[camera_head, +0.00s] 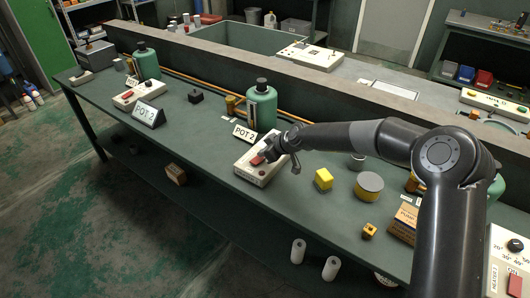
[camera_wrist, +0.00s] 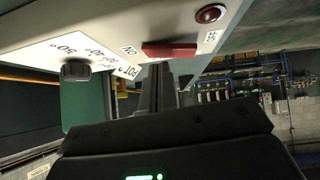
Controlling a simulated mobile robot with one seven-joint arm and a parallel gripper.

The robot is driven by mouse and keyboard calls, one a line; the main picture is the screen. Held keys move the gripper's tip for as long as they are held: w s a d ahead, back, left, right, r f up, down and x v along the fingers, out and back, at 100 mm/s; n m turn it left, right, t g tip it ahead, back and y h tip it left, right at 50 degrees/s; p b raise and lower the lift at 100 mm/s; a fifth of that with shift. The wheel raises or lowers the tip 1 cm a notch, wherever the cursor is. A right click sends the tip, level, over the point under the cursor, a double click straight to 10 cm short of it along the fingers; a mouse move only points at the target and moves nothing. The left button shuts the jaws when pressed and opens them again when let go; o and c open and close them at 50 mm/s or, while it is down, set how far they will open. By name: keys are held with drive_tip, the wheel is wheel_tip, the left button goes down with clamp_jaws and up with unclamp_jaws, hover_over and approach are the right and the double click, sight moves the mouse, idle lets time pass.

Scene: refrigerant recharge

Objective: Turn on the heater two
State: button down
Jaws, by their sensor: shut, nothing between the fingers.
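A pale control box (camera_head: 262,166) with a red rocker switch lies on the green bench in front of the middle green pot (camera_head: 261,106). Beside it a sign (camera_head: 245,134) reads POT, its number hard to make out. My gripper (camera_head: 274,155) is over the box, its fingers close together and empty. In the wrist view the red switch (camera_wrist: 170,50) sits between ON and OFF marks, with the fingertips (camera_wrist: 160,72) right by it; contact cannot be told. A dark red lamp (camera_wrist: 209,14) and a black knob (camera_wrist: 76,70) flank the switch.
A yellow cube (camera_head: 323,179) and a grey-and-yellow can (camera_head: 369,187) stand right of the box. Similar boxes lie at the left (camera_head: 139,95) and lower right (camera_head: 508,262). A small black block (camera_head: 195,96) is left of the middle pot. Bench space left of the box is mostly clear.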

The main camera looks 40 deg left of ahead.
drive_tip(key=r, duration=0.3)
drive_tip(key=w+d+r, duration=0.1)
drive_tip(key=shift+r, duration=0.4)
drive_tip(key=v, duration=0.8)
drive_tip(key=shift+w+d+r, duration=0.15)
drive_tip(key=shift+w+r, duration=0.1)
drive_tip(key=shift+w, duration=0.3)
drive_tip(key=s+d+r+m+t+h, duration=0.1)
drive_tip(key=s+d+r+m+h, duration=0.2)
drive_tip(key=d, duration=0.8)
drive_tip(key=s+d+r+m+t+h, duration=0.2)
drive_tip(key=s+d+r+m, duration=0.15)
drive_tip(key=d, duration=0.75)
drive_tip(key=s+d+r+m+t+h, duration=0.1)
drive_tip(key=s+d+r+m+h, duration=0.15)
drive_tip(key=d, duration=0.85)
drive_tip(key=s+d+r+m+t+h, duration=0.1)
drive_tip(key=s+d+r+m, duration=0.2)
drive_tip(key=s+d+m, duration=0.6)
drive_tip(key=s+d, duration=0.8)
drive_tip(key=d, duration=0.1)
drive_tip(key=shift+s, duration=0.15)
